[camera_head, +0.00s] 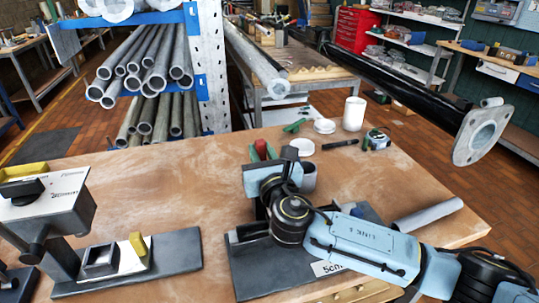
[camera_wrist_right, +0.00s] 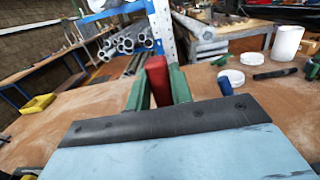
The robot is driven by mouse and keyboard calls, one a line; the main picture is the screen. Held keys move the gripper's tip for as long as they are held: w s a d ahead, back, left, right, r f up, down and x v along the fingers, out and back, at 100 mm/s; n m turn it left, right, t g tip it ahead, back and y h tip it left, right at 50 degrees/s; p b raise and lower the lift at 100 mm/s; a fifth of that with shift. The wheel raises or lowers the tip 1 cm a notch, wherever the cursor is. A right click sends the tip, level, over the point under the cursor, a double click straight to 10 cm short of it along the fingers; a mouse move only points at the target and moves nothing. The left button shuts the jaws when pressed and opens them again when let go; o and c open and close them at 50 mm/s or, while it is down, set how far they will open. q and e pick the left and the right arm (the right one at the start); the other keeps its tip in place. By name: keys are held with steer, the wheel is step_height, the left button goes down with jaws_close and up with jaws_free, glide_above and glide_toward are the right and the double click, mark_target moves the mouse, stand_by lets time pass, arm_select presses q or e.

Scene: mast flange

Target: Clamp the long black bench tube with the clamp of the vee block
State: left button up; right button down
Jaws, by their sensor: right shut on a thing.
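A long black tube (camera_head: 390,82) with a grey flange (camera_head: 484,134) on its near end slants across the upper right of the head view. The vee block stands on a dark base plate (camera_head: 255,268) at the bench front, largely hidden by my right arm. A grey tube (camera_head: 428,215) shows to the right of it; whether it lies in the block is hidden. The red handle (camera_wrist_right: 157,78), apparently the clamp's, stands upright between the green fingers of my right gripper (camera_wrist_right: 158,88), which is shut on it. It also shows in the head view (camera_head: 261,149). My left gripper is not in view.
A dark stand (camera_head: 125,267) with a measuring head is at the left of the bench. The middle-left of the bench is clear. A pipe rack (camera_head: 205,60) stands beyond.

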steer(key=shift+r, duration=0.15)
steer(key=c, duration=1.2)
jaws_free()
steer(key=shift+c, duration=0.2)
steer(key=shift+s+f, duration=0.2)
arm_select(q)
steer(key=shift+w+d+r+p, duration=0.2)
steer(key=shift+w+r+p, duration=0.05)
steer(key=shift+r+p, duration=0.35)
arm_select(e)
steer(key=v, duration=1.3)
